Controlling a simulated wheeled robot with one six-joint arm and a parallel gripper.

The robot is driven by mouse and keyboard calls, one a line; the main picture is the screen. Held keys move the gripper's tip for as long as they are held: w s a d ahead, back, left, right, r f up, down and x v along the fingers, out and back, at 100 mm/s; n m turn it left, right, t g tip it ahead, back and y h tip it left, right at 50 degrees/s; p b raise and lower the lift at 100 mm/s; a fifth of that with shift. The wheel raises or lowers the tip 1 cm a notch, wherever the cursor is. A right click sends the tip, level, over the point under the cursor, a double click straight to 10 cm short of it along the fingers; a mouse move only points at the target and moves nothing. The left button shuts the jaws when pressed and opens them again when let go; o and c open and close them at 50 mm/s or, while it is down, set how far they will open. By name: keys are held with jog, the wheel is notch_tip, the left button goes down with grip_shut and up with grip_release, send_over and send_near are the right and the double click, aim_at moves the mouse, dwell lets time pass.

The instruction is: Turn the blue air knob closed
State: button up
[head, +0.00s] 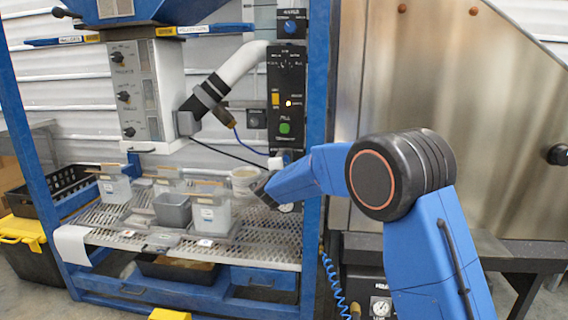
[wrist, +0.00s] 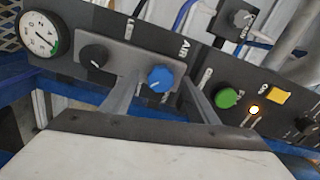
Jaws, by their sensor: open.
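The blue air knob (wrist: 160,78) sits on a grey plate beside the label "AIR" in the wrist view. A thin white pointer line shows on its face. My gripper (wrist: 157,88) is open, with one finger on each side of the knob. I cannot tell whether either finger touches it. In the head view my gripper (head: 268,190) is at the lower end of the black control panel (head: 286,90). The air knob is hidden there behind my arm.
In the wrist view, a black knob (wrist: 93,57) and round gauge (wrist: 40,33) lie left of the air knob. A green button (wrist: 227,97) and lit lamp (wrist: 254,109) lie right. In the head view, another blue knob (head: 290,26) is above; grey tubs (head: 173,209) stand on the mesh shelf.

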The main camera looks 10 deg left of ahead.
jog(key=s, duration=1.4)
jog(key=shift+s+a, duration=0.25)
jog(key=shift+s, duration=0.1)
jog(key=shift+s, duration=0.1)
